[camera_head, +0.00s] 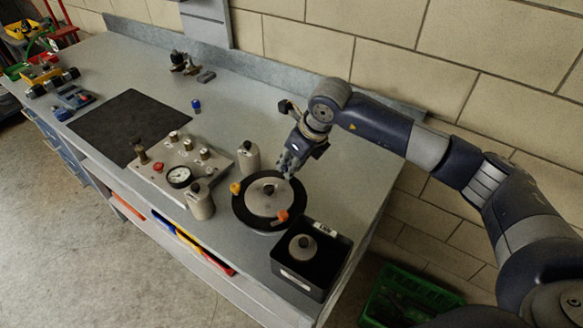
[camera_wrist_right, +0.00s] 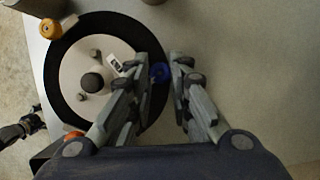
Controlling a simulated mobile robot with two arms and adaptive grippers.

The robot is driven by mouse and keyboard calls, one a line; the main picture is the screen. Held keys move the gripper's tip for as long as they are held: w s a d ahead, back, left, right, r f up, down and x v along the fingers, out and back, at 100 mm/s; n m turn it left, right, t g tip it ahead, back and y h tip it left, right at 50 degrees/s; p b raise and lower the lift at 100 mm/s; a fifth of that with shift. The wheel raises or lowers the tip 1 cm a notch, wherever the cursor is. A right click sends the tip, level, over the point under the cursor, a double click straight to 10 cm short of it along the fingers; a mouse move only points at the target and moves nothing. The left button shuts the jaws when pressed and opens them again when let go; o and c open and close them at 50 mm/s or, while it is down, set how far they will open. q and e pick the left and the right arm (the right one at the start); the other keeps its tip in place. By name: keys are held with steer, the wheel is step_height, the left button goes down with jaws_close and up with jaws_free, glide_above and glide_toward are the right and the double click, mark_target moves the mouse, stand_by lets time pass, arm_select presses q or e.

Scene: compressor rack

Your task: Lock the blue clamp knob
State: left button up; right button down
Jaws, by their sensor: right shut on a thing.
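The blue clamp knob (camera_wrist_right: 158,72) sits at the right rim of the round vessel in the right wrist view. In the head view my gripper hides it. My right gripper (camera_wrist_right: 166,68) is shut on the blue knob, a finger on each side. In the head view my right gripper (camera_head: 288,168) reaches down to the back right rim of the vessel (camera_head: 245,215), which has a black ring and a pale lid. A dark jointed shape (camera_wrist_right: 20,129) at the left edge of the wrist view may be my left gripper; its state is unclear.
A yellow knob (camera_head: 235,188) and an orange knob (camera_head: 282,215) sit on the same rim. A black box (camera_head: 335,265) stands close in front.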

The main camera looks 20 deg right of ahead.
steer(key=m+h+b, duration=0.1)
steer(key=m+b, duration=0.1)
steer(key=m, duration=0.1)
steer(key=shift+a+f+t+b, duration=0.1)
steer(key=shift+a+t+b, duration=0.05)
steer(key=shift+t+b, duration=0.25)
steer(key=shift+a+m+h+b, duration=0.1)
steer(key=shift+m+h+b, duration=0.55)
steer(key=shift+m, duration=0.75)
steer(key=shift+r, duration=0.2)
steer(key=c, duration=1.4)
jaws_free()
steer(key=shift+c, duration=0.2)
steer(key=v, duration=1.2)
